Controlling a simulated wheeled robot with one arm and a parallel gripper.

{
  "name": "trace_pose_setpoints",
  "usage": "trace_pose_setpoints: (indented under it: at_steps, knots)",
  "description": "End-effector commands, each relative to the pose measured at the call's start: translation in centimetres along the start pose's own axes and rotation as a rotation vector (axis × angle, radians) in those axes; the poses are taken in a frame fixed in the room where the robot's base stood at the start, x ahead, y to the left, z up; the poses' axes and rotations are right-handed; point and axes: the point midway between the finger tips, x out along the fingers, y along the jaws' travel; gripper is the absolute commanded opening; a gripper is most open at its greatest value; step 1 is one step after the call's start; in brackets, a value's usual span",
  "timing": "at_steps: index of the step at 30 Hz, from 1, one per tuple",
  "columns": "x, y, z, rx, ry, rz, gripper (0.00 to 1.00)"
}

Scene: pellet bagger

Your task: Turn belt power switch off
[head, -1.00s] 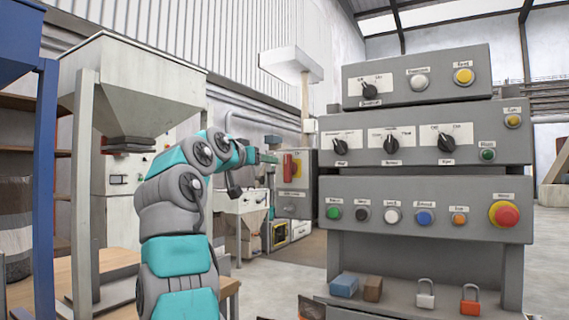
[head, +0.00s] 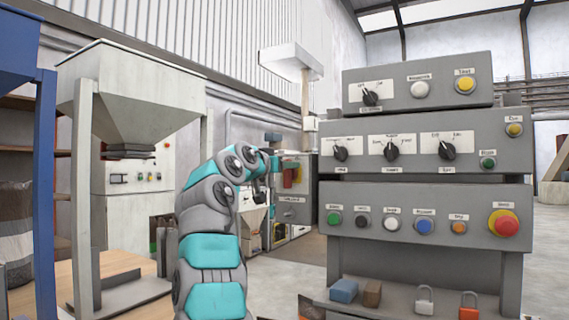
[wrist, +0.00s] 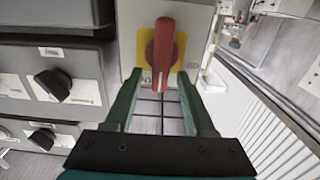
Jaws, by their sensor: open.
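A red rotary switch handle on a yellow plate (wrist: 151,42) is mounted on a grey box (wrist: 127,25). Its labels are too small to read, so I cannot confirm it is the belt power switch. In the wrist view the handle stands roughly upright in the picture. My gripper (wrist: 161,84) is open and empty, its two green fingers either side of the handle's lower end, with no clear contact. In the head view the switch (head: 291,175) is partly hidden behind my gripper (head: 277,163).
A grey control stack (head: 425,165) with black knobs and coloured buttons stands right of the switch box. A blue block (head: 344,290), a brown block (head: 372,293) and two padlocks lie on its lower shelf. A grey hopper (head: 130,95) stands at left.

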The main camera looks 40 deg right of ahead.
Motion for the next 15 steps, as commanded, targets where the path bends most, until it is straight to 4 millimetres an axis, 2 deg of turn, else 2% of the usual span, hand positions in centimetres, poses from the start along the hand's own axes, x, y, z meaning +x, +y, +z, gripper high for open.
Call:
trace_pose_setpoints:
  at_steps: [6, 15]
  knots:
    - [0.00, 0.00, 0.01, 0.000, 0.001, 0.000, 0.53]
    - [-0.02, -0.01, 0.00, 0.000, 0.001, -0.001, 0.19]
